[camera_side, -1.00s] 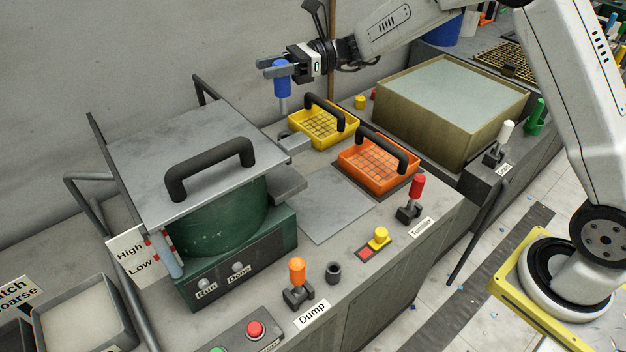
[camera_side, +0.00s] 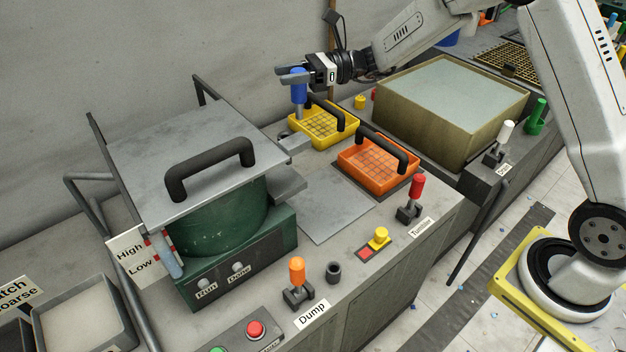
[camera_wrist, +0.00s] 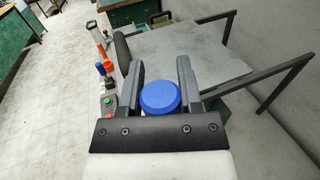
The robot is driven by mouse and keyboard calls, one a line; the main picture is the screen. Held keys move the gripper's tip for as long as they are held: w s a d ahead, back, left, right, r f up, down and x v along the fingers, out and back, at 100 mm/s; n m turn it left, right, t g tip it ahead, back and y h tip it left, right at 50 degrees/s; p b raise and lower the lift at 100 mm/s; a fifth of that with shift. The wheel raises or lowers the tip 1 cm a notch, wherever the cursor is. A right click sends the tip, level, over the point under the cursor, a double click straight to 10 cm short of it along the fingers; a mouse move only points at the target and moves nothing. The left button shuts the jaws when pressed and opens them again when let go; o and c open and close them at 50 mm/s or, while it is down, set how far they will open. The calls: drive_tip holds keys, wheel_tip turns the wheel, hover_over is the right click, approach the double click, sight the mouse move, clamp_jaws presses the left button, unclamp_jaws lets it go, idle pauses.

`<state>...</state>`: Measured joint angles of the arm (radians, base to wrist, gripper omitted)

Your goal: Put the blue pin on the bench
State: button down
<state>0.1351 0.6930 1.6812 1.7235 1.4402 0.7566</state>
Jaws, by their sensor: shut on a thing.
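The blue pin (camera_side: 298,84) has a blue grip on top and a grey metal shank pointing down. My gripper (camera_side: 291,76) is shut on its blue grip and holds it upright, at the left end of the yellow basket in the side view. In the wrist view the round blue top of the pin (camera_wrist: 159,97) sits between the two dark fingers of my gripper (camera_wrist: 158,80). The bench (camera_side: 350,290) is the grey top under the machines. I cannot tell how far the shank's lower end is above it.
A yellow basket (camera_side: 322,137) and an orange basket (camera_side: 384,181), both with black handles, stand near the pin. A green drum machine with a grey lid (camera_side: 150,150) is at the left. A large box (camera_side: 440,140) stands at the right. A flat grey plate (camera_side: 325,208) lies clear.

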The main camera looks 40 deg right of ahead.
drive_tip(key=s+d+f+m+t+h, duration=0.7)
drive_tip(key=s+d+f+t, duration=0.2)
drive_tip(key=d+f, duration=0.4)
drive_tip(key=s+a+f, duration=0.3)
drive_tip(key=s+a, duration=0.3)
drive_tip(key=s, duration=0.1)
drive_tip(key=s+a+f, duration=0.4)
drive_tip(key=s+a, duration=0.3)
drive_tip(key=shift+a+f+m+h, duration=0.15)
drive_tip(key=shift+m+h, duration=0.15)
drive_tip(key=shift+m, duration=0.1)
drive_tip(key=shift+w, duration=0.1)
drive_tip(key=w+a+f, duration=0.3)
drive_tip(key=w+f, duration=0.6)
drive_tip(key=w, duration=0.4)
drive_tip(key=shift+a+f, duration=0.15)
